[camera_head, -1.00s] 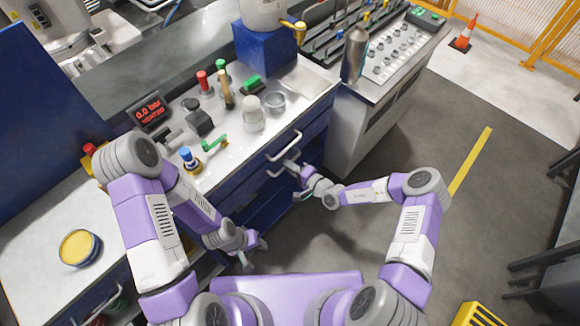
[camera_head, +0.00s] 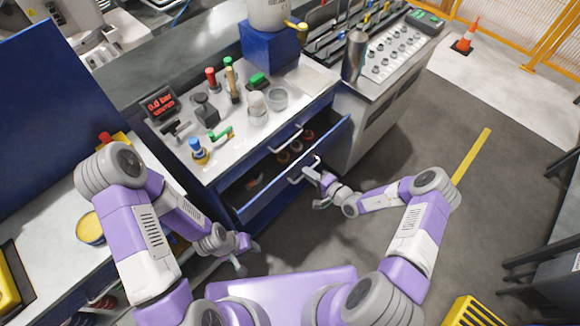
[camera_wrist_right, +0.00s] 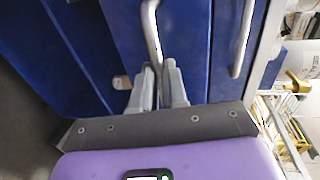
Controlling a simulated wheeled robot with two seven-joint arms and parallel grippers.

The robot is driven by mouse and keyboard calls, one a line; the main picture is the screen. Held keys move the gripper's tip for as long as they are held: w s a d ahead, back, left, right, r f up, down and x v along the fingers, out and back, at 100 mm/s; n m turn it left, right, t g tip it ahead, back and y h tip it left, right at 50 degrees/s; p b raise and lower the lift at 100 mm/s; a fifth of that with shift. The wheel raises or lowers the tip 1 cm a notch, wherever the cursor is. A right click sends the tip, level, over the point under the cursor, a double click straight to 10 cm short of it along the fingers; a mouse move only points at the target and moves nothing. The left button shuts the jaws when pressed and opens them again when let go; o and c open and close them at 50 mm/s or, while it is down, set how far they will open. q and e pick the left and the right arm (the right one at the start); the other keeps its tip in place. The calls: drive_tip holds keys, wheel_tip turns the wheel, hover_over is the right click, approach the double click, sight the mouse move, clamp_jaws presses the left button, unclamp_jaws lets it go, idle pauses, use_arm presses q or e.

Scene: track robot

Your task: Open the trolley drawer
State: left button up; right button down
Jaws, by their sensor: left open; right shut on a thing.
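The trolley (camera_head: 225,165) is blue with a light grey top. Its lower drawer (camera_head: 262,207) stands partly pulled out, with a dark inside and several small brownish items visible in it. My right gripper (camera_head: 313,178) is shut on that drawer's silver bar handle (camera_head: 296,177). In the right wrist view, the handle (camera_wrist_right: 151,30) runs between the fingers of the right gripper (camera_wrist_right: 157,85). Another bar handle (camera_head: 287,140) sits on the closed front above the open drawer. My left gripper (camera_head: 242,258) is open and empty, low in front of the trolley, apart from it.
A metal-topped unit (camera_head: 372,105) stands right of the drawer. Grey floor (camera_head: 390,160) is free at the right.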

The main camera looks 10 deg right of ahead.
drive_tip(key=f+p+v, duration=0.2)
drive_tip(key=p+v, duration=0.1)
drive_tip(key=v, duration=0.8)
drive_tip(key=shift+s+d, duration=0.45)
drive_tip(key=shift+f, duration=0.15)
drive_tip(key=c, duration=1.2)
unclamp_jaws()
drive_tip(key=v, duration=0.7)
drive_tip(key=shift+s+d, duration=0.2)
